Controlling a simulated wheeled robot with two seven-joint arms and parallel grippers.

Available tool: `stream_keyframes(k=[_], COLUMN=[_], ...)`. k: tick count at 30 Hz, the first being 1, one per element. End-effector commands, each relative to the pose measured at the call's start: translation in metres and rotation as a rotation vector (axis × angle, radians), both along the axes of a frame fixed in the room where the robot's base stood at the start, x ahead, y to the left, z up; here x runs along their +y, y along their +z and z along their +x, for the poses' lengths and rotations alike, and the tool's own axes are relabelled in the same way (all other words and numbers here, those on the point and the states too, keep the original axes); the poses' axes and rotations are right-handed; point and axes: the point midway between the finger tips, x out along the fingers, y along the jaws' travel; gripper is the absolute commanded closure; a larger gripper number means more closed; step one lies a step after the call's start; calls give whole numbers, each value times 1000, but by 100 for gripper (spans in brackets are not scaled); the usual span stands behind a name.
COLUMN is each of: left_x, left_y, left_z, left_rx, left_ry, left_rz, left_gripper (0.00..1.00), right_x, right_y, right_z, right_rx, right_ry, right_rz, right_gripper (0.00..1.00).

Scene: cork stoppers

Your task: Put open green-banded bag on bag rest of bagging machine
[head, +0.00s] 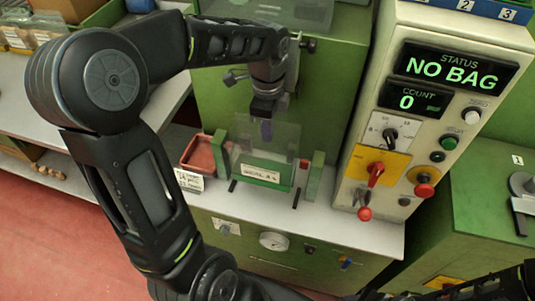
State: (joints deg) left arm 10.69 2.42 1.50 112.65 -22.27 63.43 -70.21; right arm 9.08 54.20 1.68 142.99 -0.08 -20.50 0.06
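The green-banded bag (286,139) is clear, with a green band and a white label low on its front. It stands upright in front of the green bagging machine (222,105). My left gripper (266,130) points down at the bag's upper edge, its narrow fingers together on the clear film. The bag is between two green posts (315,174), above two short dark rods (296,198) that seem to belong to the bag rest. I cannot tell whether the bag's bottom touches the rest. The machine's screen (455,68) reads NO BAG, count 0. My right gripper is out of view.
A red tray (198,152) sits left of the bag, with a written card (189,181) before it. The control panel (385,130), with knobs and a red lever, stands close on the right. Filled bags (20,38) lie at the upper left. The white ledge is narrow.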

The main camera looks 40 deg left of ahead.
Motion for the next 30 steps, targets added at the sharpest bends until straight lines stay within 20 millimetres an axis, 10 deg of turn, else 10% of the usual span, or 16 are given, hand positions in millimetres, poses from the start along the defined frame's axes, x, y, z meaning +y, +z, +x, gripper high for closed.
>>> stream_keyframes(k=[6, 30], left_x=[0, 0], left_y=[-41, -88], left_z=[0, 0], left_rx=[1, 0], left_ry=[1, 2], left_rz=[1, 0], left_gripper=[100, 100], right_x=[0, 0], right_y=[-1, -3], right_z=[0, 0], right_rx=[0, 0], right_ry=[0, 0], right_rz=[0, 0], right_gripper=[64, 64])
